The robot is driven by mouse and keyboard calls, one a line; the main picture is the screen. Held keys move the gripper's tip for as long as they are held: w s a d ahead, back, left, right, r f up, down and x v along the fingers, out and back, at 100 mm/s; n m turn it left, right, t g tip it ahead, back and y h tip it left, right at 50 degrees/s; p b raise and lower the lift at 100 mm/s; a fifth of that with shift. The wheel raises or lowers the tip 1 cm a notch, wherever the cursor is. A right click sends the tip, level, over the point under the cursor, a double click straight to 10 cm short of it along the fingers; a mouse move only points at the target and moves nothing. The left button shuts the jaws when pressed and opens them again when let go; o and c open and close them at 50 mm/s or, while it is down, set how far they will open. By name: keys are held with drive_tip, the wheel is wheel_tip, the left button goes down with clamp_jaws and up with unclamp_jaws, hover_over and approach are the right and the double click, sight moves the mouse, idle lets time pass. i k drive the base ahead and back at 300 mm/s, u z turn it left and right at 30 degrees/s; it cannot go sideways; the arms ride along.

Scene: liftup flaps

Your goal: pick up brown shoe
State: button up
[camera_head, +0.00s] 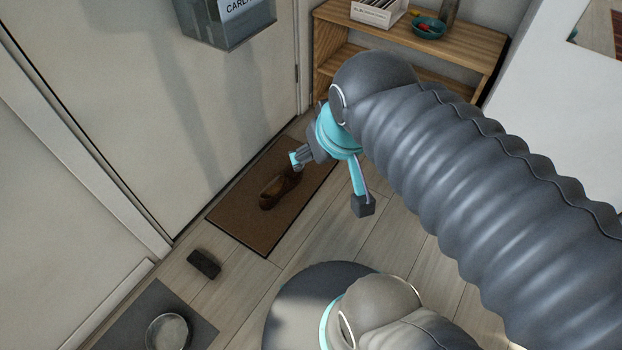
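The brown shoe (273,193) lies on a brown doormat (238,209) in front of the door. My gripper (296,162) is just above the shoe's far upper-right end, with its cyan-tipped fingers pointing down and left. The fingertips overlap that end of the shoe in the picture. I cannot tell whether they touch it, or whether the fingers are open or shut. The shoe's upper-right end is partly hidden by the gripper.
A dark block-like object (203,264) lies on the floor left of the doormat. A grey mat (140,312) holds a round metal bowl (168,332). A wooden shelf (333,42) with a teal bowl (428,27) stands behind my arm. A clear box (228,32) hangs on the door.

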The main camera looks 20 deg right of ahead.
sight(282, 181)
drive_tip(key=k, duration=0.5)
drive_tip(key=z, duration=0.95)
drive_tip(key=i, duration=0.95)
drive_tip(key=u, duration=2.6)
